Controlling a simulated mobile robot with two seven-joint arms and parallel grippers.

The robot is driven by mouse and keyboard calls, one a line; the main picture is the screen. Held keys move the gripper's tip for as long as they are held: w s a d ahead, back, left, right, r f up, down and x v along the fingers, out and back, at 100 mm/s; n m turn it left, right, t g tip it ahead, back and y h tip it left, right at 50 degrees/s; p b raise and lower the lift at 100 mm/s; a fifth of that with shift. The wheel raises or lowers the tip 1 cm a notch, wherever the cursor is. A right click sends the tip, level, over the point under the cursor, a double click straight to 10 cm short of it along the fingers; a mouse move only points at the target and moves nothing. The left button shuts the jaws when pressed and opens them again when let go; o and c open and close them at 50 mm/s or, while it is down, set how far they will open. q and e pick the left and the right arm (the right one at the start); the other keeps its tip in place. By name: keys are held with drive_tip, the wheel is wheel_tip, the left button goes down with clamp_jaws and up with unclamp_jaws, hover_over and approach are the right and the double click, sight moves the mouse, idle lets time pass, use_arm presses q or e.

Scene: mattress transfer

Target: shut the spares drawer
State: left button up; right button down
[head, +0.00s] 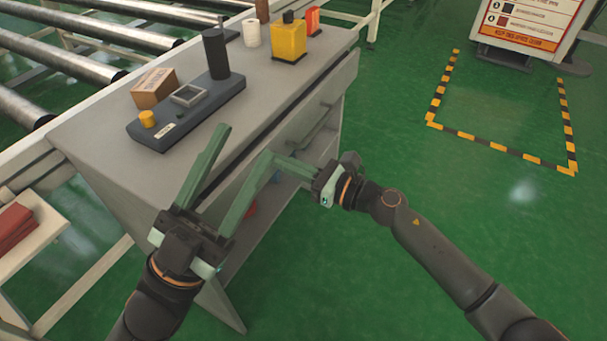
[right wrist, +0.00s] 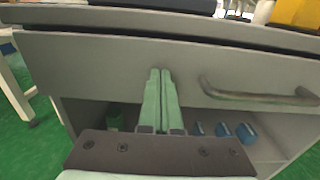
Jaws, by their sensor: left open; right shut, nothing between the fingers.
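The spares drawer (head: 298,128) is in the grey workbench, below the top. Its grey front (right wrist: 105,65) fills much of the right wrist view, with a bar handle (right wrist: 258,97) at right. A dark gap runs above the front; I cannot tell how far out the drawer stands. My right gripper (right wrist: 160,72) is shut and empty, its fingertips at the drawer front, left of the handle; contact is unclear. It also shows in the head view (head: 276,160). My left gripper (head: 247,141) is open and empty, above the bench's near edge.
On the bench top (head: 100,148) are a dark tray (head: 190,118), a cardboard box (head: 154,88), a white roll (head: 251,33) and a yellow box (head: 288,42). Blue items (right wrist: 222,129) sit on the shelf below. Rollers (head: 75,62) run behind.

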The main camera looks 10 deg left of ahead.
drive_tip(key=b+x, duration=0.1)
drive_tip(key=x, duration=0.3)
drive_tip(key=shift+r, duration=0.15)
drive_tip(key=shift+a+r, duration=0.1)
idle(0.3)
